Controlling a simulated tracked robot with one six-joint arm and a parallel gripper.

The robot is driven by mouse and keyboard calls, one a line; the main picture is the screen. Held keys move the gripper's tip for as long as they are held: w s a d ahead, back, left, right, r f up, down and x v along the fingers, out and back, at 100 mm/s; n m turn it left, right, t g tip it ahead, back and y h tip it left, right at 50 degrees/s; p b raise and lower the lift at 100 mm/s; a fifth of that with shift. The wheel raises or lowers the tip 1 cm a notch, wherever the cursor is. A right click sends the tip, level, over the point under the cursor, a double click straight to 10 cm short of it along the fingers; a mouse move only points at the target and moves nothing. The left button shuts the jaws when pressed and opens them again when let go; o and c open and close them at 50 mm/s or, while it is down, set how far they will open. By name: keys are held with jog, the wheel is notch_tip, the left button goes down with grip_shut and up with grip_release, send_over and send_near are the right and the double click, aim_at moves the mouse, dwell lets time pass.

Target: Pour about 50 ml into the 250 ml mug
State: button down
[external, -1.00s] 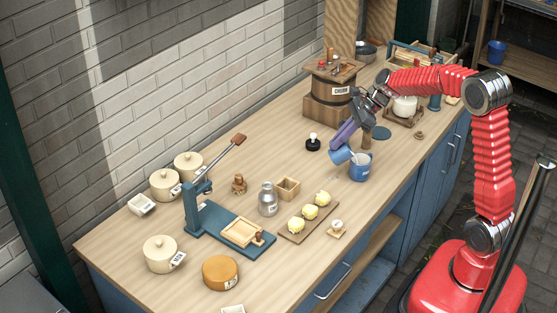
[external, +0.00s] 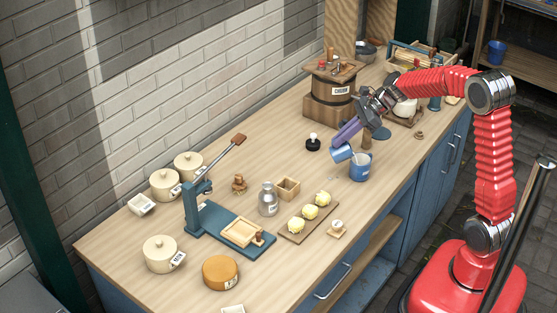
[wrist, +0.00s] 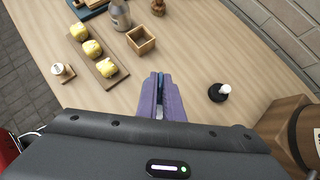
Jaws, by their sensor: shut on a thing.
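A blue mug (external: 360,170) with a pale label stands upright on the counter near its front edge. My gripper (external: 346,134), with purple fingers, is shut on a smaller blue cup (external: 341,153). It holds the cup tilted, just above and to the left of the mug, with the two very close or touching in the picture. I cannot tell the liquid level in either, or whether a stream is falling. In the wrist view the purple fingers (wrist: 160,97) are close together with a thin blue strip between them; the mug is hidden there.
A black-based, white-topped item (external: 313,143) stands left of the cup. The wooden churn (external: 331,90) stands behind. A board (external: 293,236) with yellow pats, a wooden box (external: 287,188) and a metal can (external: 268,199) are to the left. The counter just around the mug is clear.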

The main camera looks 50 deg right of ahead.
aim_at(330, 149)
jog(key=shift+s+d+r, duration=0.1)
jog(key=shift+s+d, duration=0.05)
dwell(0.3)
jog(key=shift+w+a+f+g+h, duration=0.5)
jog(key=shift+w+a+g+h, duration=0.1)
jog(key=shift+g, duration=0.1)
jog(key=shift+w+a+f+g+h, duration=0.2)
jog(key=shift+w+f+g+h, duration=0.05)
jog(key=shift+f+g+h, duration=0.3)
jog(key=shift+w+a+f, duration=0.15)
jog(key=shift+w+a+f+g+h+b, duration=0.3)
jog(key=shift+w+a+f+g+h, duration=0.1)
jog(key=shift+g+h, duration=0.25)
jog(key=shift+w+a+f+g+h+b, duration=1.95)
jog(key=shift+w+a+f+g+h, duration=0.6)
jog(key=shift+w+f, duration=0.2)
